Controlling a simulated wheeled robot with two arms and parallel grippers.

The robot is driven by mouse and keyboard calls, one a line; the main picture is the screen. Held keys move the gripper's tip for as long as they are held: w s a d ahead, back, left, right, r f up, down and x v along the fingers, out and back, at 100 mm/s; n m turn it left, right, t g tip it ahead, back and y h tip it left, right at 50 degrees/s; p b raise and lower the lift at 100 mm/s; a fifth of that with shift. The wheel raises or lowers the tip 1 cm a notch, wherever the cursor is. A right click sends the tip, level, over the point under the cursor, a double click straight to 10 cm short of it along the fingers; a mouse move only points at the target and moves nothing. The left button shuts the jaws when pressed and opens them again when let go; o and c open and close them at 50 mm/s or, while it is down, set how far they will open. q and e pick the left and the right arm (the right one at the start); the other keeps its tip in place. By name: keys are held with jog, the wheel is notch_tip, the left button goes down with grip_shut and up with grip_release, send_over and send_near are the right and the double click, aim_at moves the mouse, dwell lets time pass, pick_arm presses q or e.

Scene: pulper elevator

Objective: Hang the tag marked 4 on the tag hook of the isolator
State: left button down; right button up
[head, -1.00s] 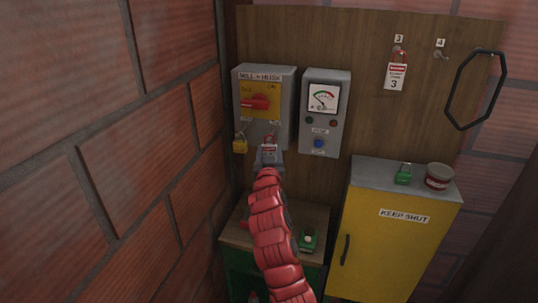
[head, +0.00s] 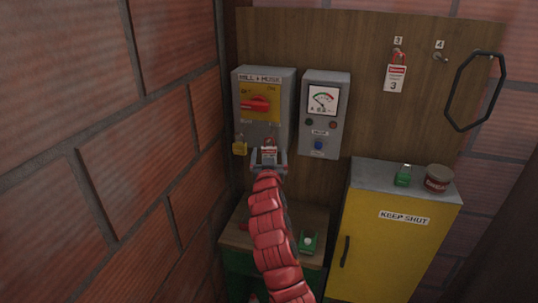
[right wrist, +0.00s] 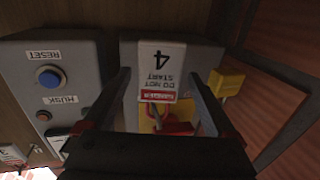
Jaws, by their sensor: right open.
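The tag marked 4 (right wrist: 157,60) appears upside down in the right wrist view, between the spread fingers of my right gripper (right wrist: 158,78). In the head view the tag (head: 269,146) is at the lower right front of the grey isolator (head: 264,77) labelled MILL + HUSK, with its red handle (head: 256,104). My right gripper (head: 268,160) is open just in front of and below the tag there. The tag hook is hidden, so I cannot tell whether the tag hangs on it. My left gripper is out of view.
A yellow padlock (head: 239,149) hangs at the isolator's lower left. A grey meter box (head: 339,80) stands to the right. Tag 3 (head: 395,80) hangs on its board peg; peg 4 (head: 440,57) is bare. A yellow cabinet (head: 385,245) is lower right; a brick wall (head: 110,130) is close left.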

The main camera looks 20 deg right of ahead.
jog(key=shift+s, duration=0.1)
jog(key=shift+s+a+f, duration=0.15)
jog(key=shift+s, duration=0.15)
jog(key=b+v, duration=0.1)
jog(key=v, duration=1.5)
jog(key=shift+s+b, duration=0.25)
jog(key=shift+b, duration=0.05)
